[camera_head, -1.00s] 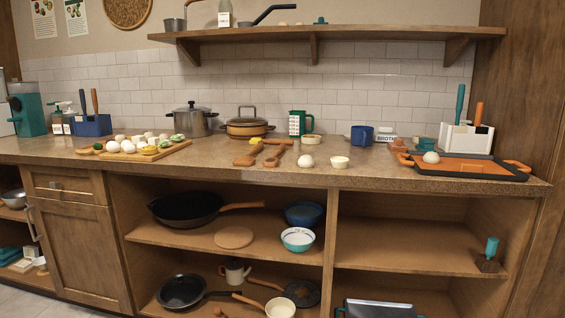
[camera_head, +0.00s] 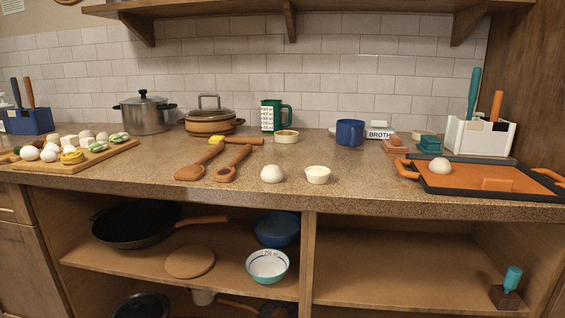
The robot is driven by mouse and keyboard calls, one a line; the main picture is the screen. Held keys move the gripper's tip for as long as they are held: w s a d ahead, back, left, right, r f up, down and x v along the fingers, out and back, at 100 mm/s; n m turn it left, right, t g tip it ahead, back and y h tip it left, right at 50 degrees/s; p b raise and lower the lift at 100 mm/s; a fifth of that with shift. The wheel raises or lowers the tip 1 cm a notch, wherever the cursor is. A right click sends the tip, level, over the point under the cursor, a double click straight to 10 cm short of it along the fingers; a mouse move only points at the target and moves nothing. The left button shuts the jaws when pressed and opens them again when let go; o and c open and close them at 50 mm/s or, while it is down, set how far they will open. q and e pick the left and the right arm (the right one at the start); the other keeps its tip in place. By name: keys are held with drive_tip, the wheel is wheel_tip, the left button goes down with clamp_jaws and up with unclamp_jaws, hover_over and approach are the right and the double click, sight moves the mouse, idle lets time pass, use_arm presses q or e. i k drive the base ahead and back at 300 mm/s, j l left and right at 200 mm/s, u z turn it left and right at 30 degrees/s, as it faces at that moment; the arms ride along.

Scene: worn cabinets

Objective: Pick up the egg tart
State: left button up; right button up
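A small pale cup-shaped item (camera_head: 317,175) with a cream-yellow top sits near the counter's front edge and looks like the egg tart. A white egg-like ball (camera_head: 272,174) lies just left of it, slightly apart. Another small round cream item (camera_head: 286,136) with a tan top sits farther back, behind the wooden utensils; I cannot tell for certain which of the two is the egg tart. Neither of my grippers is in view.
Wooden spoons (camera_head: 199,163) lie left of the ball. A cutting board (camera_head: 100,158) with food is at left, an orange tray (camera_head: 520,177) at right.

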sight(315, 175)
drive_tip(key=i+l+u, duration=0.2)
drive_tip(key=i+l, duration=0.65)
drive_tip(key=k+j+z, duration=0.3)
